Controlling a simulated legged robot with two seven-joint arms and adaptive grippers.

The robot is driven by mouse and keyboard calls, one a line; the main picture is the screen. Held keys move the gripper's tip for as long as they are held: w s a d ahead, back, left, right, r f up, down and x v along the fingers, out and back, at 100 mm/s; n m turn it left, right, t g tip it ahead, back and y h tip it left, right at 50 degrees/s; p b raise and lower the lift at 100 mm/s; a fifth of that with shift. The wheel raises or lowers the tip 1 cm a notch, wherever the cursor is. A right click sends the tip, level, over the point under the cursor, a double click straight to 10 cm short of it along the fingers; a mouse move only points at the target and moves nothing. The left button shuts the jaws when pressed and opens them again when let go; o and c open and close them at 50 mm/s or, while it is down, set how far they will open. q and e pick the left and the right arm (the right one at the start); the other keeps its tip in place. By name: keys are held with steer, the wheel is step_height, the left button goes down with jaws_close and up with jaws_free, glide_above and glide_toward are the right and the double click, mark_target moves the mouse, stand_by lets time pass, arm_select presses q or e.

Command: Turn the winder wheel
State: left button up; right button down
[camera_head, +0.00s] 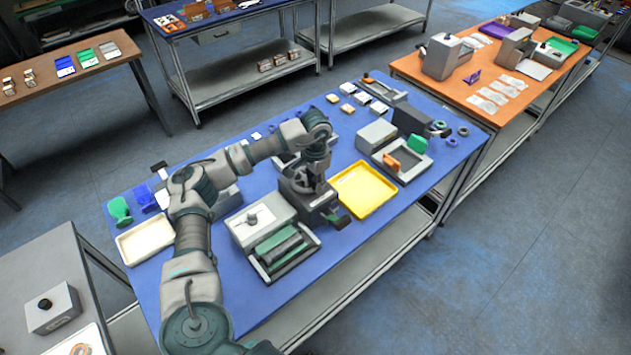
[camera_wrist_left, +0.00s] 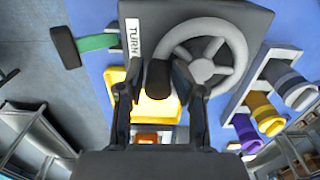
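The winder is a grey block (camera_head: 297,190) on the blue table in the head view. In the left wrist view its grey spoked wheel (camera_wrist_left: 205,62) faces me beside a white TURN label (camera_wrist_left: 132,38). A dark rounded handle (camera_wrist_left: 158,79) stands out at the wheel's left rim. My left gripper (camera_head: 316,172) is over the winder in the head view. In the left wrist view its two fingertips (camera_wrist_left: 159,85) are on either side of the handle, very close to it. I cannot tell whether they touch it. My right gripper is not in view.
A yellow tray (camera_head: 363,190) lies just right of the winder. A cream tray (camera_head: 146,238) is at the table's left end. A crank with a green arm (camera_wrist_left: 92,43) sticks out from the winder.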

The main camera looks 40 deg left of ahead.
arm_select(q)
step_height(320, 180, up, 12)
stand_by(0.4)
steer(key=shift+w+f, duration=0.1)
steer(key=shift+f, duration=0.05)
stand_by(0.3)
